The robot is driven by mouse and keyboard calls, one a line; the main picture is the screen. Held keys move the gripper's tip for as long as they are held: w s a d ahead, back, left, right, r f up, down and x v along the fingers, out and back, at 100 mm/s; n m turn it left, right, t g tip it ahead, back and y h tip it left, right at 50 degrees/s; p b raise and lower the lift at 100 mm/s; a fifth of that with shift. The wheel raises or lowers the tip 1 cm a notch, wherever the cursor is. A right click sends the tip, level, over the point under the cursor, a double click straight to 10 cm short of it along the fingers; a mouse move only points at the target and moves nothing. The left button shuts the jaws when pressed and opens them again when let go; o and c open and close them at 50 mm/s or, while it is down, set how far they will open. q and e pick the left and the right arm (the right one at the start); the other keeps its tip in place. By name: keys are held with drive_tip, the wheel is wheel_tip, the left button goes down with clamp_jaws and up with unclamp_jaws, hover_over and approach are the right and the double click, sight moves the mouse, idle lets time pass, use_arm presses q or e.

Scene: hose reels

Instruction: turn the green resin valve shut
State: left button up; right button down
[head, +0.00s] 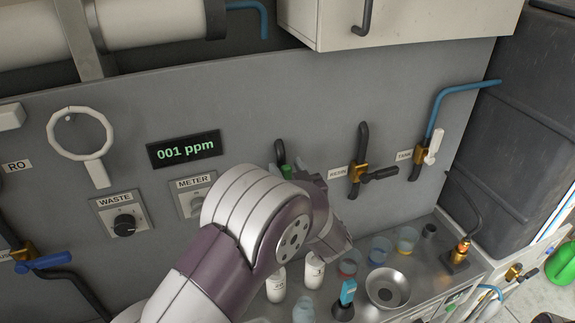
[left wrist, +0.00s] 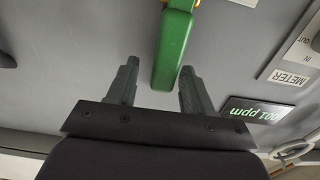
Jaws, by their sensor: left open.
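In the left wrist view the green handle (left wrist: 175,45) is a long bar running down from the top edge. My left gripper (left wrist: 160,64) is open, with its two dark fingers on either side of the handle's lower end. The handle is nearer the right finger in that view. I cannot tell the depth between them. In the head view the left gripper (head: 289,174) is at the panel. My right gripper is not in view.
A black-handled valve (head: 378,174) and a white-handled valve (head: 430,147) are to the right. A METER knob (head: 196,206) is to the left, under a display (head: 184,149) reading 001 ppm. Bottles, cups and a steel bowl (head: 387,288) stand on the counter below.

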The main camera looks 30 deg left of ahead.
use_arm(q)
drive_tip(key=shift+a, duration=0.35)
drive_tip(key=shift+d, duration=0.1)
drive_tip(key=shift+c, duration=0.3)
clamp_jaws()
drive_tip(key=shift+w, duration=0.1)
